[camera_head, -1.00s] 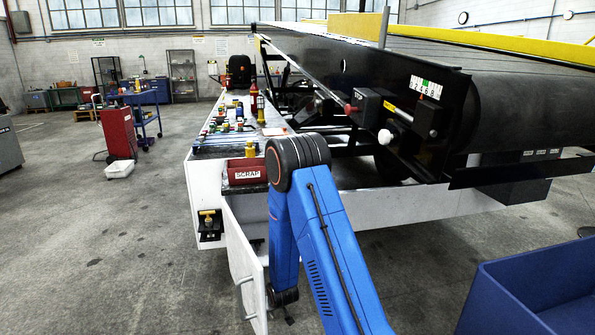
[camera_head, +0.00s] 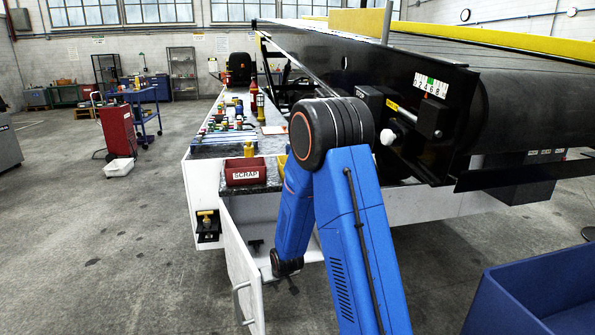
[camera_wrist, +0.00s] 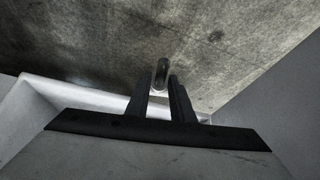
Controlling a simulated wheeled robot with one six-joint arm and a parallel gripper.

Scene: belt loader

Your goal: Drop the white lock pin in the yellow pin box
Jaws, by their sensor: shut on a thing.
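My gripper (camera_wrist: 161,86) is shut on a small, narrow, rounded piece (camera_wrist: 162,72), which I take for the white lock pin. It reads grey with a pale near end in the dim wrist view, and it sticks out past the fingertips. A sliver of yellow (camera_head: 282,163), likely the yellow pin box, shows beside the red scrap box, mostly hidden behind my arm.
The red scrap box (camera_head: 245,172) stands on the bench corner. Below it a white cabinet door (camera_head: 238,262) hangs open beside my arm. The black belt loader (camera_head: 330,60), with a white knob (camera_head: 387,137), rises at right. A blue bin (camera_head: 535,290) is lower right.

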